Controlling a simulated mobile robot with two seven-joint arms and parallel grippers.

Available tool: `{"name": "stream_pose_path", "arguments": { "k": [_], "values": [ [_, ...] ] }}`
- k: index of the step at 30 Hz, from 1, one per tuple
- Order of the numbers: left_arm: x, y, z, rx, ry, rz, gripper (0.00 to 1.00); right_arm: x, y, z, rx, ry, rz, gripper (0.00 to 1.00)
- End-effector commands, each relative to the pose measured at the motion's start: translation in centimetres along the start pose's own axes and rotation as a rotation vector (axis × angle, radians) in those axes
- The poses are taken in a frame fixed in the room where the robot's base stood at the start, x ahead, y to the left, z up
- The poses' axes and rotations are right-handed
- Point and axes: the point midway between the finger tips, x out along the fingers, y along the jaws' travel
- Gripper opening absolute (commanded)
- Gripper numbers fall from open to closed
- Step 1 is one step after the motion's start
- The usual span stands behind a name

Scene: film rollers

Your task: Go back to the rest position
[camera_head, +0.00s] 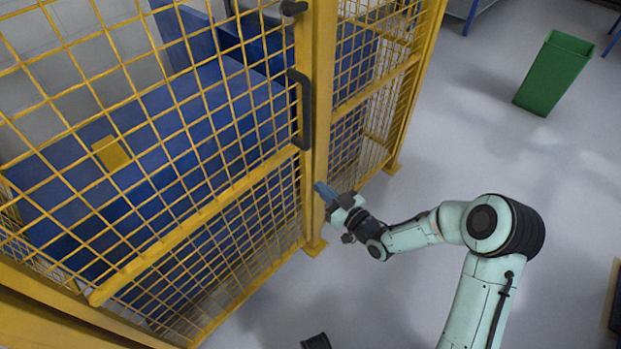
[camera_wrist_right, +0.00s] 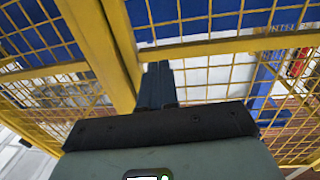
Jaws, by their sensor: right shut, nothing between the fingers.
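My right gripper (camera_head: 322,190) is shut and empty. Its blue fingertips are close to the yellow post of the fence, below the black door handle (camera_head: 304,108); I cannot tell if they touch the post. My right arm reaches in from the lower right, bent at the elbow. In the right wrist view the shut fingers (camera_wrist_right: 157,86) point at the yellow frame and mesh.
A yellow mesh fence with a door (camera_head: 205,212) fills the left side, with blue machine panels (camera_head: 200,120) behind it. A green bin (camera_head: 554,73) stands on the grey floor at the upper right. The floor between bin and fence is clear.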

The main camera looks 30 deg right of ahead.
Motion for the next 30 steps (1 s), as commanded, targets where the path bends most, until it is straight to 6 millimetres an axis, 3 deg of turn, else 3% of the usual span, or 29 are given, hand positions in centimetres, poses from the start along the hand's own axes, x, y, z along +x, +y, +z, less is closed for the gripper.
{"name": "stream_pose_path", "arguments": {
  "k": [3, 7, 16, 19, 22, 25, 30],
  "values": [
    [-0.7, 0.1, 1.1, 0.001, -0.033, 0.0, 0.43, -2.1, 0.3, 0.0, 0.0, -0.003, 0.002, 0.0],
    [-0.9, 0.2, 1.5, 0.002, -0.045, 0.001, 0.43, -3.3, 0.4, 0.0, 0.0, -0.002, 0.002, 0.0],
    [-0.9, 0.2, 1.7, 0.003, -0.051, 0.001, 0.43, -3.8, 0.4, 0.2, 0.002, -0.003, 0.002, 0.0],
    [-0.9, 0.2, 1.7, 0.003, -0.051, 0.001, 0.43, -3.7, 0.1, 1.6, 0.037, -0.042, 0.013, 0.0],
    [-0.9, 0.2, 1.7, 0.003, -0.05, 0.001, 0.43, -3.8, -1.0, 5.6, 0.134, -0.16, 0.045, 0.0],
    [-0.9, 0.2, 1.7, 0.003, -0.05, 0.001, 0.43, -4.9, -3.4, 11.9, 0.271, -0.359, 0.092, 0.0],
    [-0.9, 0.2, 1.7, 0.003, -0.05, 0.001, 0.43, -9.8, -9.2, 22.0, 0.479, -0.75, 0.172, 0.0]
  ]
}}
